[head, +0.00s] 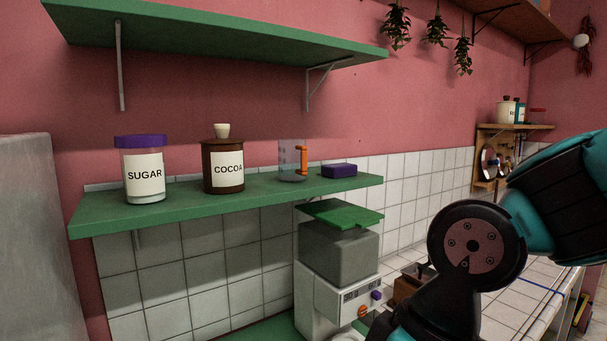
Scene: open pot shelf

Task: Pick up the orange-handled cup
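The orange-handled cup (290,161) is a clear see-through cup with an upright orange handle on its right side. It stands upright on the lower green shelf (230,201), between a brown cocoa jar and a small purple box. My arm shows at the right of the head view, and nothing of it touches the cup. My gripper is not visible in this view.
The cocoa jar (223,168) and sugar jar (143,175) stand left of the cup. The purple box (339,170) is close on its right. An upper green shelf (210,32) hangs above. A grey and white appliance (338,260) stands below the shelf's right end.

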